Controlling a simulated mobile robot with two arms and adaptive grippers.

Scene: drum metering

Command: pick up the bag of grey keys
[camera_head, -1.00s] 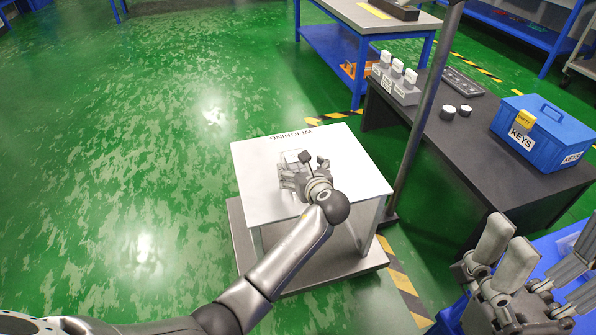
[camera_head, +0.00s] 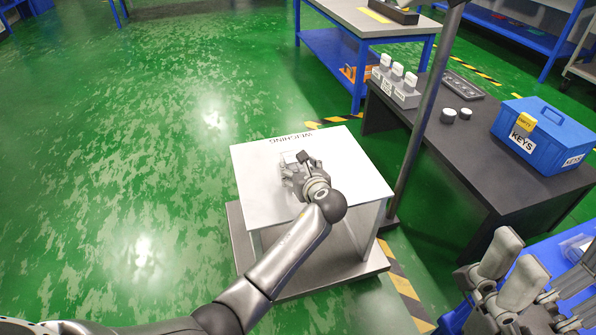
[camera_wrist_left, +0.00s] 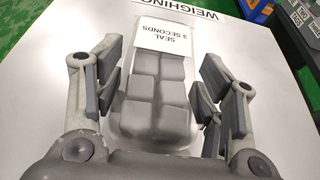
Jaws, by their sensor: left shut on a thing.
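The bag of grey keys (camera_wrist_left: 158,85) lies on the white top of the weighing stand (camera_head: 255,190). It is clear, with grey blocks inside and a white label reading "SEAL 3 SECONDS" at its far end. In the head view my gripper covers most of the bag, and its pale end (camera_head: 290,157) shows past the fingers. My left gripper (camera_wrist_left: 158,92) is low over the stand, shut on the bag, with a finger along each side; it also shows in the head view (camera_head: 295,168). My right gripper (camera_head: 546,278) is at the lower right, open and empty, its fingers apart.
A dark table (camera_head: 475,165) at the right holds a blue keys box (camera_head: 545,140), two small round pieces, a tray and a grey block with white-topped pieces (camera_head: 396,88). A metal post (camera_head: 420,125) stands between stand and table. Green floor at the left is clear.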

